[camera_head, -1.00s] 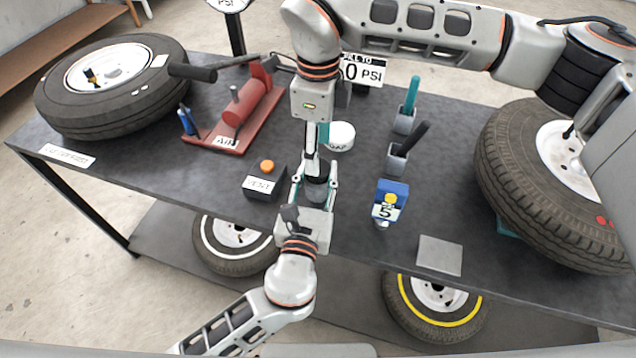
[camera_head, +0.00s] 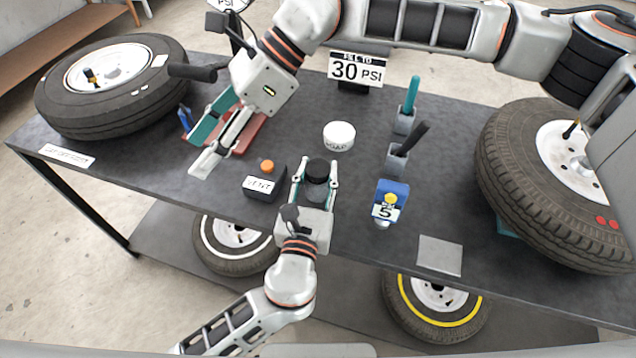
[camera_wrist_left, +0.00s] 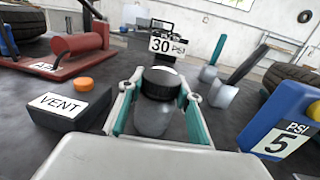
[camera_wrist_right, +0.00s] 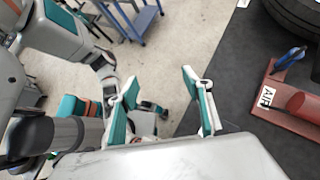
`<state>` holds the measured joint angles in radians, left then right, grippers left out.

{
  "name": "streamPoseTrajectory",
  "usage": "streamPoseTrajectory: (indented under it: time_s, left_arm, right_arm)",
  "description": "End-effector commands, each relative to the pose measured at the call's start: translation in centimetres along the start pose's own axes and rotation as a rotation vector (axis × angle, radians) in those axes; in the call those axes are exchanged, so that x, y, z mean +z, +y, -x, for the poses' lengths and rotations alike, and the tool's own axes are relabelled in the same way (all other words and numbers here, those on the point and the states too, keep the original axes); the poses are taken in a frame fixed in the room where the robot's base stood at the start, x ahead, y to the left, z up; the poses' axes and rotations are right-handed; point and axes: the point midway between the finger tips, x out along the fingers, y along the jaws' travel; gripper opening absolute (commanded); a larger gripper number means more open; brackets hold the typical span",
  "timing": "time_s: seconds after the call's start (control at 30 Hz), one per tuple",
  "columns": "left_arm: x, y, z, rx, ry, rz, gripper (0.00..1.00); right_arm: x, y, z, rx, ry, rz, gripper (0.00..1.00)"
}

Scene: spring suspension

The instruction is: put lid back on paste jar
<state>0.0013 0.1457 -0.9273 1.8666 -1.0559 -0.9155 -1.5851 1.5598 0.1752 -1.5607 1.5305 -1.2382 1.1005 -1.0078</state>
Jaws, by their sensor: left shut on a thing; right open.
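My right gripper (camera_head: 212,150) is open and empty, up and left of the jar, in front of the red stand. In the right wrist view its fingers (camera_wrist_right: 165,100) are spread with nothing between them.
The VENT box (camera_head: 265,184) with an orange button stands just left of the jar. The blue PSI gauge (camera_head: 390,202) stands to the right. Tyres (camera_head: 110,85) lie at both table ends. The table's front edge is close.

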Motion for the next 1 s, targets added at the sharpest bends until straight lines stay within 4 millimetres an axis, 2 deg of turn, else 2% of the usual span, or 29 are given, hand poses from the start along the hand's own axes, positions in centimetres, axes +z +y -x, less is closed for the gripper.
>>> streamPoseTrajectory:
  time_s: [0.03, 0.2, 0.4, 0.5, 0.63, 0.77, 0.87, 1.0]
  left_arm:
    - [-0.1, -0.1, 0.0, -0.001, 0.002, 0.001, 0.00]
    - [-0.1, -0.1, 0.1, -0.001, 0.002, 0.000, 0.00]
    - [-0.1, -0.1, 0.1, -0.001, 0.003, 0.000, 0.00]
    - [-0.1, -0.1, 0.1, -0.001, 0.003, 0.000, 0.00]
    - [-0.1, -0.1, 0.1, -0.001, 0.003, 0.000, 0.00]
    - [-0.1, -0.1, 0.1, -0.001, 0.003, 0.000, 0.00]
    - [-0.1, -0.1, 0.1, -0.001, 0.003, 0.000, 0.00]
    - [-0.1, -0.1, 0.1, -0.001, 0.003, 0.000, 0.00]
  right_arm:
    - [1.8, -0.1, 0.1, -0.005, -0.067, 0.018, 0.50]
    - [7.5, -1.1, 1.3, -0.054, -0.291, 0.058, 0.50]
    - [12.8, -3.9, 4.0, -0.178, -0.514, 0.051, 0.50]
    - [14.6, -5.8, 5.6, -0.262, -0.600, 0.028, 0.50]
    - [15.9, -8.8, 7.8, -0.385, -0.680, -0.022, 0.50]
    - [16.0, -12.0, 9.9, -0.519, -0.719, -0.087, 0.50]
    - [15.2, -14.4, 11.2, -0.621, -0.720, -0.149, 0.50]
    - [12.9, -17.4, 12.6, -0.757, -0.677, -0.245, 0.50]
